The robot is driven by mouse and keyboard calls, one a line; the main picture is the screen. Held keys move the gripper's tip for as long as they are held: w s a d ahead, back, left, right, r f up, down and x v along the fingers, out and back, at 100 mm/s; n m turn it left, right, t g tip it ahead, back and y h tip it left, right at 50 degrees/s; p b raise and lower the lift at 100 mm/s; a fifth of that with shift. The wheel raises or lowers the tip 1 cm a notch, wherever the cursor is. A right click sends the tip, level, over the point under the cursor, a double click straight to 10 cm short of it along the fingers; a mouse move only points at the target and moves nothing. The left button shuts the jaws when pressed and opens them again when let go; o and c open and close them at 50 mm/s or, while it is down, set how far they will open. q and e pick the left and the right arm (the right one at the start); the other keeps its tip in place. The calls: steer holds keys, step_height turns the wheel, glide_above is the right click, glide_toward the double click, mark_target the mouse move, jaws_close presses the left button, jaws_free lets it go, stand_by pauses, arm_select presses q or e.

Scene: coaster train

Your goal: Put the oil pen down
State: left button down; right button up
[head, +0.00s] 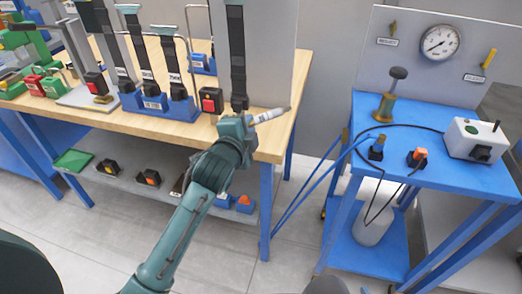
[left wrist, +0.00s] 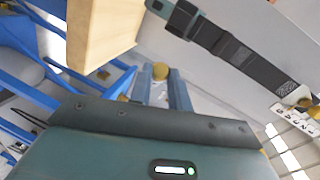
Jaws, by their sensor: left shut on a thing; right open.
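The oil pen (head: 268,115) is a slim white stick with a grey tip pointing right. My left gripper (head: 248,122) is shut on it near the front right corner of the wooden workbench (head: 275,142). The pen lies nearly level across the jaws; whether it touches the bench top I cannot tell. In the left wrist view, the two fingers (left wrist: 165,95) stand close together with a round yellow-brown end (left wrist: 160,72) between them, probably the pen's end. My right gripper is not in view.
A grey upright panel with a black strap (head: 236,50) stands just behind the gripper. A red-buttoned box (head: 211,100) and a blue stand (head: 155,103) are to the left. A blue cart (head: 430,165) with a gauge panel (head: 440,42) stands right, across a floor gap.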

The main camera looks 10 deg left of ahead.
arm_select(q)
step_height(320, 180, down, 9)
steer(key=shift+b, duration=0.45)
steer(key=shift+f, duration=0.1)
steer(key=shift+f, duration=0.15)
steer(key=c, duration=1.3)
jaws_free()
